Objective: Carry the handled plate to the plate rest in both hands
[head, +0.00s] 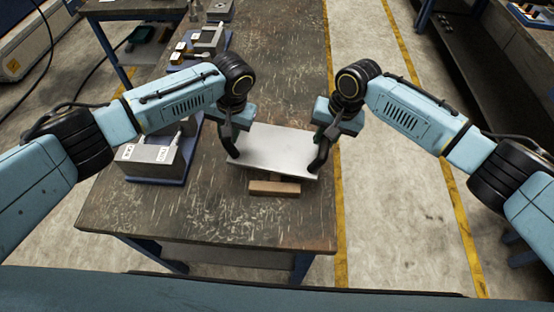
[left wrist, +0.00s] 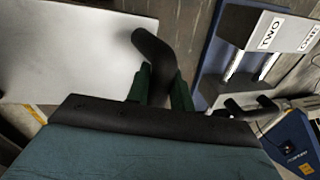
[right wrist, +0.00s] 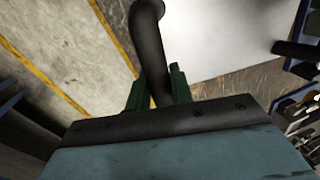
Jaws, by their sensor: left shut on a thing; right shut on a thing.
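The handled plate (head: 272,150) is a flat silver-grey sheet with a black curved handle on each side. It is slightly tilted in the head view, its right end nearer to me. My left gripper (head: 227,132) is shut on the left handle, which shows in the left wrist view (left wrist: 153,55). My right gripper (head: 325,135) is shut on the right handle, seen in the right wrist view (right wrist: 148,45). A light wooden block (head: 274,188), possibly the plate rest, shows at the plate's near edge. The plate hides what lies beneath it, so I cannot tell whether they touch.
The scratched dark table (head: 200,215) is bare toward its near edge. Left of the plate, a grey block fixture (head: 152,155) with labels stands on a blue base. More fixtures (head: 205,40) stand farther back. The table's right edge runs close to my right gripper.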

